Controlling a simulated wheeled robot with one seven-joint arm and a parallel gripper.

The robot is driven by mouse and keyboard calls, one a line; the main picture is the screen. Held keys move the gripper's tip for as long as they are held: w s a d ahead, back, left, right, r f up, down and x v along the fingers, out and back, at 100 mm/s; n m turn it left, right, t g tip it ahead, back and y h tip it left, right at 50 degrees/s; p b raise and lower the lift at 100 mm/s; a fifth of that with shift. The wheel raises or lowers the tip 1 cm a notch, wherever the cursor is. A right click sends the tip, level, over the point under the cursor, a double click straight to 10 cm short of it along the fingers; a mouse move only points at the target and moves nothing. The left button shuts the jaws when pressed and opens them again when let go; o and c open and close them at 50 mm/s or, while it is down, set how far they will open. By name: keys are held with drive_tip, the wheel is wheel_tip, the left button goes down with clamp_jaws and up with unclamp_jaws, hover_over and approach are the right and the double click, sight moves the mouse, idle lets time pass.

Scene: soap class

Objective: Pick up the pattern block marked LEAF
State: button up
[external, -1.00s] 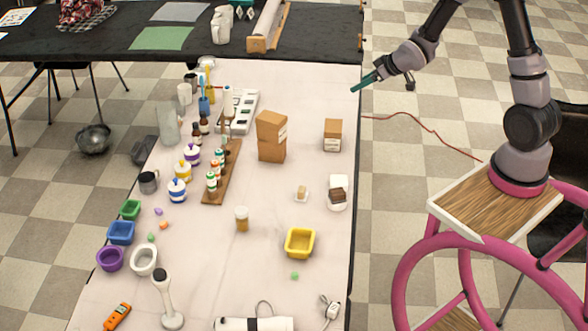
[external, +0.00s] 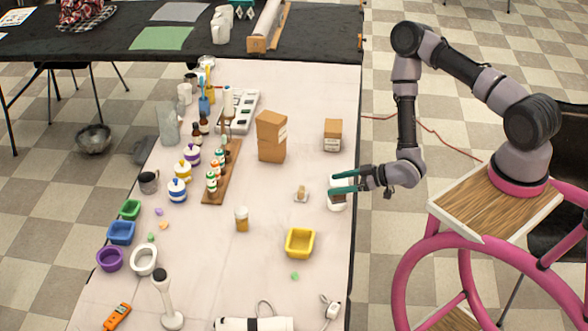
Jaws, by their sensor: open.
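No marking LEAF can be read at this size, so I cannot tell which object is the pattern block. My gripper (external: 334,182) has its teal fingers apart, pointing left at the table's right edge. It is over or beside a white dish (external: 338,206), where the fingers hide most of what the dish holds. A small tan block (external: 301,194) on a pale little dish lies just left of the fingertips, apart from them. Nothing is seen held between the fingers.
A yellow tub (external: 300,243) and an amber jar (external: 241,220) are nearer the front. Bottles on a wooden rack (external: 222,172) stand left. The table between is mostly clear.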

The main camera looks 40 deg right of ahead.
sight(301, 188)
drive_tip(key=x, duration=1)
drive_tip(key=shift+a, duration=0.1)
drive_tip(key=shift+r, duration=0.1)
clamp_jaws()
drive_tip(key=shift+r, duration=0.1)
